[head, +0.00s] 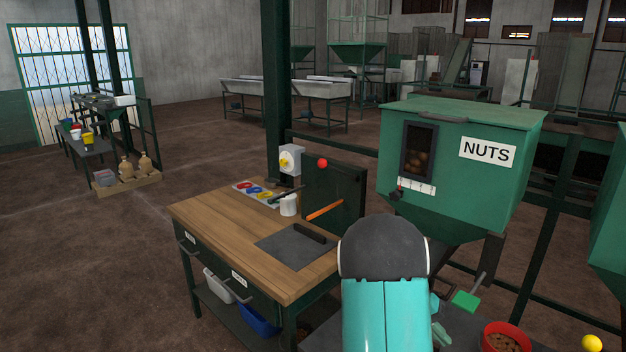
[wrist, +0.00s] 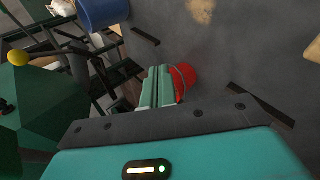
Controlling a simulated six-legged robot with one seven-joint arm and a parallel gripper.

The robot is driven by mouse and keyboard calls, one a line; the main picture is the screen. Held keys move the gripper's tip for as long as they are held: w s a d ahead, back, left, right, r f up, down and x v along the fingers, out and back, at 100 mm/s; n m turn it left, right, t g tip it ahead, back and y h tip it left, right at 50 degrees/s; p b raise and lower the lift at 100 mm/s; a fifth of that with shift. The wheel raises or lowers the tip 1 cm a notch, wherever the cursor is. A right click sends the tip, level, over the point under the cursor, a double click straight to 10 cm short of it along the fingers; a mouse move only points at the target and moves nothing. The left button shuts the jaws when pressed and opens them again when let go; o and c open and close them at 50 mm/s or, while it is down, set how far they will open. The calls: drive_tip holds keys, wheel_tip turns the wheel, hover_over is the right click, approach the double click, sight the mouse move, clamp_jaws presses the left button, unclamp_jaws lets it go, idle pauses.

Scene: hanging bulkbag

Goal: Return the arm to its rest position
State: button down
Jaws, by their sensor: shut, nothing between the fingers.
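My gripper (wrist: 157,88) shows in the wrist view as two teal fingers pressed together with nothing between them. Its fingertips are near a red bucket (wrist: 184,80) with a thin handle, which is partly hidden behind them; I cannot tell the gap. In the head view my teal and black arm rises from the bottom edge, right of centre, in front of the workbench. The gripper itself cannot be made out clearly there.
A wooden workbench (head: 215,228) stands left of my arm. A green NUTS hopper (head: 465,190) stands behind it. A red container of nuts (head: 505,343) and a yellow ball (head: 591,343) are at lower right. A blue bucket (wrist: 102,12) shows.

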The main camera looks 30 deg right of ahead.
drive_tip(key=w+a+r+n+t, duration=0.2)
drive_tip(key=w+a+r+t, duration=0.15)
drive_tip(key=a, duration=0.45)
drive_tip(key=w+a+r+n+t+y, duration=0.1)
drive_tip(key=w+a+r+t, duration=0.1)
drive_tip(key=a+r, duration=0.4)
drive_tip(key=w+a+r+n+t, duration=0.2)
drive_tip(key=w+a+r, duration=0.1)
drive_tip(key=a, duration=0.6)
drive_tip(key=s+a+r+n+t+y, duration=0.2)
drive_tip(key=s+a+r+n+t, duration=0.1)
drive_tip(key=a, duration=0.7)
drive_tip(key=s+a+r+n+t+y, duration=0.2)
drive_tip(key=s+a+r+n+t, duration=0.1)
drive_tip(key=a, duration=0.8)
drive_tip(key=shift+s+r+n, duration=0.3)
drive_tip(key=shift+s+r, duration=0.1)
drive_tip(key=shift+r, duration=0.1)
